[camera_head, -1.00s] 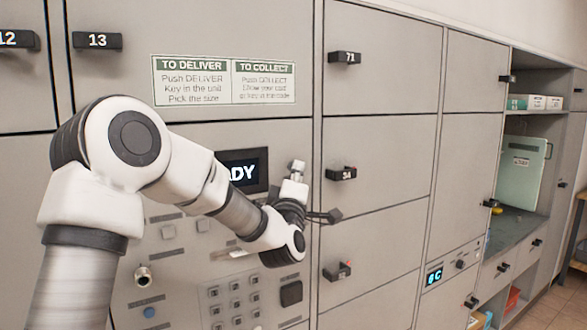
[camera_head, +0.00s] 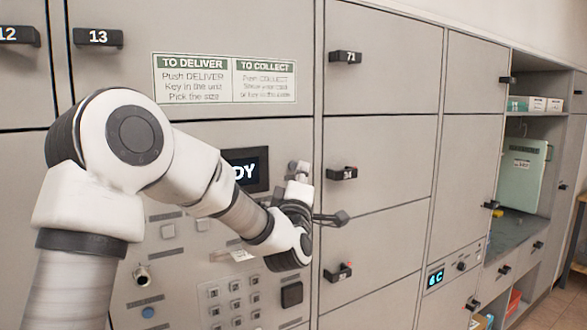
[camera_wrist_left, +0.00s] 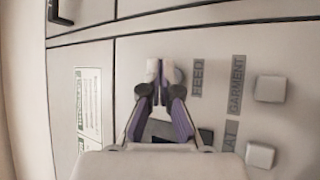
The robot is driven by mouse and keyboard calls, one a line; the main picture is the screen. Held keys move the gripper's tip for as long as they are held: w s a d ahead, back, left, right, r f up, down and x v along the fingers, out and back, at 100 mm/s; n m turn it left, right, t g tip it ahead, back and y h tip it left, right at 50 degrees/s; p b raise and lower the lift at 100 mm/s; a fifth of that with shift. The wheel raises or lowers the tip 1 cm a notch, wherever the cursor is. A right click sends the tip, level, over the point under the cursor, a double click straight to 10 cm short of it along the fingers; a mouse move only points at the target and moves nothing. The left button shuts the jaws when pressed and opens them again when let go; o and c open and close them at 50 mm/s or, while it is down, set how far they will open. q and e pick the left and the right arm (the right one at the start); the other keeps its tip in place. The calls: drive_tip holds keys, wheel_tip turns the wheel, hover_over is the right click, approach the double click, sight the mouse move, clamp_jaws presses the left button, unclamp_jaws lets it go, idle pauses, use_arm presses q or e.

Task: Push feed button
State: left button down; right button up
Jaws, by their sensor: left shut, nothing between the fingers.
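In the wrist view a FEED label (camera_wrist_left: 196,78) is on the grey panel, just right of my left fingertips. I cannot make out the feed button; the fingers may hide it. My left gripper (camera_wrist_left: 160,72) is shut and empty, with its pale tips together in front of the panel. I cannot tell whether they touch it. In the head view the left gripper (camera_head: 299,170) is right of the lit display (camera_head: 246,170), and my forearm covers the display's left part. My right gripper is not in view.
Two square buttons show by GARMENT (camera_wrist_left: 270,88) and a partly hidden label (camera_wrist_left: 260,155). A keypad (camera_head: 234,298) and card slot (camera_head: 236,255) sit lower. Locker handles (camera_head: 343,173) stick out to the right. An instruction sign (camera_head: 224,79) is above.

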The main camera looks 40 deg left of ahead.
use_arm(q)
drive_tip(key=shift+s+d+b, duration=0.3)
drive_tip(key=shift+d, duration=0.45)
drive_tip(key=shift+s+d+b, duration=0.25)
drive_tip(key=shift+s+d, duration=0.05)
drive_tip(key=shift+d, duration=0.5)
drive_tip(key=shift+s+d+b, duration=0.3)
drive_tip(key=shift+d, duration=0.45)
